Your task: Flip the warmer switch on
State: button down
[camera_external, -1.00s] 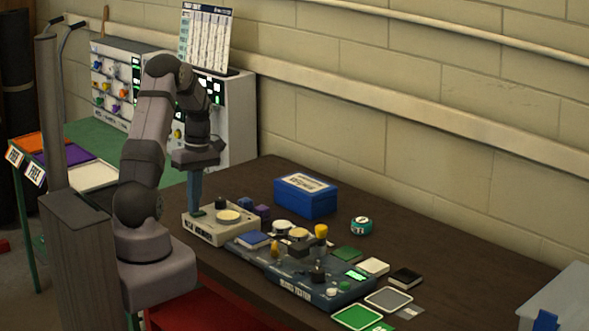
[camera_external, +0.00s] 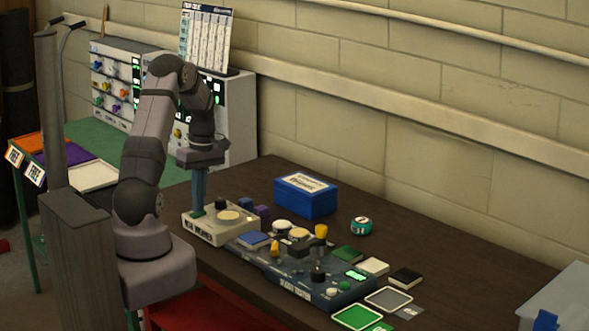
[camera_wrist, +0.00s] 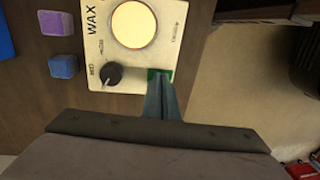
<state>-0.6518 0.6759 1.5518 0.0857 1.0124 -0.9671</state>
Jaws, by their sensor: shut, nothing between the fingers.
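The wax warmer (camera_external: 222,234) is a cream box on the dark table, with a round pale plate (camera_external: 229,216) and a black knob (camera_external: 221,203). In the wrist view its plate (camera_wrist: 134,24) looks warm yellow, and the knob (camera_wrist: 111,74) is left of my fingers. A green switch (camera_wrist: 152,73) sits at the warmer's edge, partly hidden by my fingertips. My gripper (camera_external: 198,211) is shut and empty, pointing down at the switch; it also shows in the wrist view (camera_wrist: 161,80). The fingertips are at the switch and appear to touch it. A small pale spot (camera_external: 250,218) shows on the warmer's right side.
Two small purple-blue blocks (camera_external: 262,212) stand beside the warmer. The gloss tester (camera_external: 300,275) is close on its right. A blue box (camera_external: 305,196) and a round teal tin (camera_external: 361,226) stand behind. A panel cabinet (camera_external: 235,120) is at the back left.

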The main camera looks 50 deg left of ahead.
aim_at(194, 214)
jog(key=shift+r, duration=0.1)
jog(key=r+p, duration=0.3)
jog(key=r, duration=0.1)
jog(key=shift+s, duration=0.25)
jog(key=shift+a+r, duration=0.1)
jog(key=shift+r, duration=0.35)
notch_tip(194, 214, up, 9)
jog(key=s+b, duration=0.1)
jog(key=b, duration=0.2)
jog(key=shift+s, duration=0.15)
